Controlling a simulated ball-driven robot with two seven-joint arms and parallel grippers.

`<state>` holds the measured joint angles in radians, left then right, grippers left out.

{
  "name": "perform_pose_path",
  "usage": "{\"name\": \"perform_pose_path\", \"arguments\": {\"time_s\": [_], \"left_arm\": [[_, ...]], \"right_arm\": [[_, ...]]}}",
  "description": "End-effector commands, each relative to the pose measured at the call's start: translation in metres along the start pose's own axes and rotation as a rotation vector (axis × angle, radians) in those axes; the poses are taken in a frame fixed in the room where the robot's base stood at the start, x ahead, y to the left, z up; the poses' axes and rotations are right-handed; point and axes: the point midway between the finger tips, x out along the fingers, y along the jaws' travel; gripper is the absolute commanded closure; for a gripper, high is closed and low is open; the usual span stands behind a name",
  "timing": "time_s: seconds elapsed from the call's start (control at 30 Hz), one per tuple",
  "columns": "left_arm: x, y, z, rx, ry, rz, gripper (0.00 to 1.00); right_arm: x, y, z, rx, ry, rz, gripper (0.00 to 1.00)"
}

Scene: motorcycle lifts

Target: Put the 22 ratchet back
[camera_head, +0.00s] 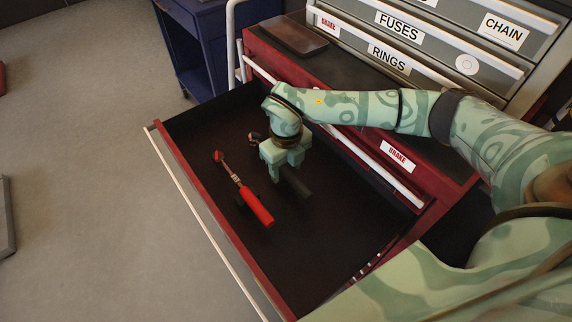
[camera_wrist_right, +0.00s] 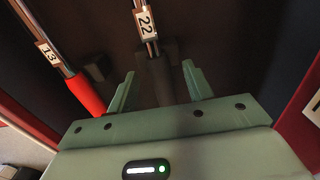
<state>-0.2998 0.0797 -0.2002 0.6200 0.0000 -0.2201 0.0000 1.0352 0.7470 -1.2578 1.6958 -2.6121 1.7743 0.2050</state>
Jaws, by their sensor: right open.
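The 22 ratchet (camera_wrist_right: 144,22) lies in the open drawer, its metal shaft carrying a white "22" label and its handle black. In the head view its black handle (camera_head: 296,183) sticks out from under my right gripper (camera_head: 285,167), which hides its middle. My right gripper is open, pointing down into the drawer. In the wrist view its two fingers (camera_wrist_right: 160,82) stand on either side of the black handle, with gaps on both sides. I cannot tell how far down along the handle they reach. My left gripper is not in view.
A red-handled ratchet (camera_head: 255,205) labelled 13 lies to the left in the same drawer (camera_head: 200,198). Small dark blocks (camera_wrist_right: 95,68) sit by the ratchets. The red cabinet with a BRAKE label (camera_head: 397,157) rises behind. The drawer floor's near part is bare.

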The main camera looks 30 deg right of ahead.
Motion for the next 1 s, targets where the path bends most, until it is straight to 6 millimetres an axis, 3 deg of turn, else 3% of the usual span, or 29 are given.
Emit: {"name": "perform_pose_path", "arguments": {"time_s": [0.17,0.6,0.8,1.0], "left_arm": [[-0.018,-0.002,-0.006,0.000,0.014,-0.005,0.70],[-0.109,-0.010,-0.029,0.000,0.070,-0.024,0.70],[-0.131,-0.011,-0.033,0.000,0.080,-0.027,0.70],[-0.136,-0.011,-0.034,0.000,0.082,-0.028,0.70]], "right_arm": [[-0.024,0.000,0.001,0.000,-0.006,0.000,0.49],[-0.133,0.000,0.001,-0.001,-0.007,0.000,0.49],[-0.158,0.000,0.001,-0.001,-0.004,-0.001,0.49],[-0.164,0.000,0.000,-0.001,-0.001,0.001,0.49]]}}
